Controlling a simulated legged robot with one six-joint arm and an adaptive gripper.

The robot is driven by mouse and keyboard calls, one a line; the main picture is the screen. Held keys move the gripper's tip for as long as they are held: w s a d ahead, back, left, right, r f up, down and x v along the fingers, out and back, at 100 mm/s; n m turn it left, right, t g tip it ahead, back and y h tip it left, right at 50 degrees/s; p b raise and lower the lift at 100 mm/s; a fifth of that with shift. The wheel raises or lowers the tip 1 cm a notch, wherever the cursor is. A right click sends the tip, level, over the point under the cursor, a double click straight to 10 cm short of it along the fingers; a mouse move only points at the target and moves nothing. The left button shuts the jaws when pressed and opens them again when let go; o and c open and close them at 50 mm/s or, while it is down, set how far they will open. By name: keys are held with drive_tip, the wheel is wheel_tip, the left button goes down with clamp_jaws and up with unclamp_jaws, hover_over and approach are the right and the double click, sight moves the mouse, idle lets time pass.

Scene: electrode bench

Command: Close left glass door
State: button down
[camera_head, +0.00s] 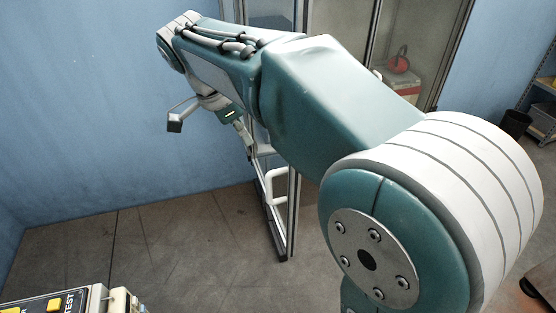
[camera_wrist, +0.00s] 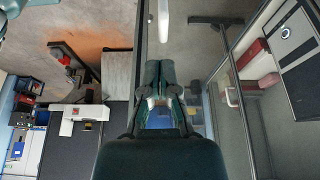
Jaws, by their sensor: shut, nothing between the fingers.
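The left glass door (camera_head: 291,215) stands swung open in the head view, its metal-framed lower part showing below my arm. A white handle (camera_head: 275,187) is on it. My gripper (camera_head: 247,143) is beside the door's frame, above the handle; my arm hides the door's upper part. In the wrist view my gripper (camera_wrist: 160,64) is shut and empty, with its fingers together. A white bar, apparently the handle (camera_wrist: 163,20), is ahead of the fingertips. I cannot tell whether the gripper touches the door.
The cabinet (camera_head: 425,50) behind my arm holds a red round object (camera_head: 398,64) on a box. A blue wall (camera_head: 80,100) is at the left. A control panel (camera_head: 55,304) is at the front left. Floor (camera_head: 170,235) is clear between panel and door.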

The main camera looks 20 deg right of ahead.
sight(284, 169)
drive_tip(key=shift+m, duration=0.3)
drive_tip(key=x, duration=0.7)
drive_tip(key=d+x, duration=0.1)
drive_tip(key=x, duration=0.2)
drive_tip(key=shift+w, duration=0.1)
drive_tip(key=shift+d, duration=1.25)
